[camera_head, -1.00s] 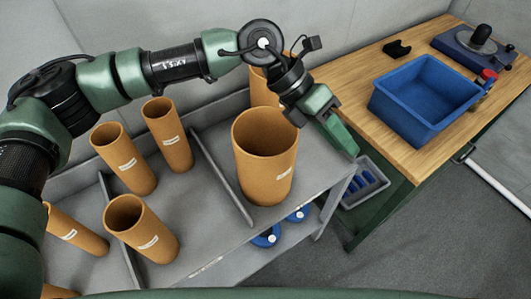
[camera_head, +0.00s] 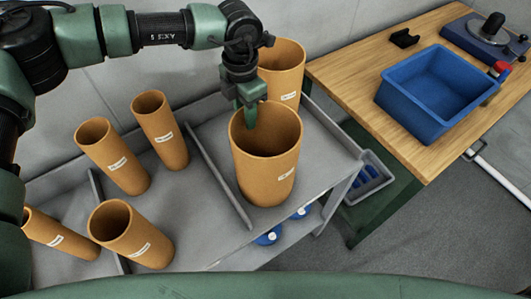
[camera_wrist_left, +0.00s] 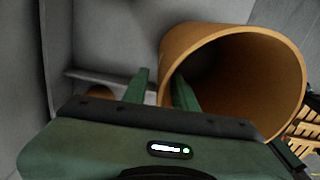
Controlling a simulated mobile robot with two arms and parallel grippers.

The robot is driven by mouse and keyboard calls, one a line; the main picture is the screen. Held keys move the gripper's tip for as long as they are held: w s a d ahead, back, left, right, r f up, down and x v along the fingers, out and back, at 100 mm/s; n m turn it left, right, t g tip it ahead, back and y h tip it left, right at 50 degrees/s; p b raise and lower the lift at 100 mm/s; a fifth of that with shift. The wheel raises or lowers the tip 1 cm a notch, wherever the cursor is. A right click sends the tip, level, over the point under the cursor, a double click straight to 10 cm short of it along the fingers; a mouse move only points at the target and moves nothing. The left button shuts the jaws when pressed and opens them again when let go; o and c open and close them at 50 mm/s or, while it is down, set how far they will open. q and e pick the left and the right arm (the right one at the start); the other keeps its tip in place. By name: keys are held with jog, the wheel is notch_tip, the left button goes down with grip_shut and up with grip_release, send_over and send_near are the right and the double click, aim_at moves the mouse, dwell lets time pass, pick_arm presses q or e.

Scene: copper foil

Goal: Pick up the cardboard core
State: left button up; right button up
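The large orange-brown cardboard core (camera_head: 268,165) stands upright on the grey shelf, with a white label on its side. My left gripper (camera_head: 244,108) points down at its upper left rim. In the left wrist view the core (camera_wrist_left: 285,75) has its open mouth towards the camera. The fingers (camera_wrist_left: 162,76) are apart there, one inside the mouth and one outside, with the wall between them. A gap shows between the outer finger and the wall. A second large core (camera_head: 285,65) stands behind. My right gripper is not in view.
Several narrower cores, such as this one (camera_head: 130,232), stand or lean left of a low divider (camera_head: 218,175). A wooden bench (camera_head: 345,85) with a blue bin (camera_head: 425,125) is at the right. A grey tray (camera_head: 370,185) with blue items sits below the bench.

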pick_arm(q)
jog(key=shift+f, duration=0.4)
grip_shut()
jog(key=shift+r, duration=0.15)
dwell(1.0)
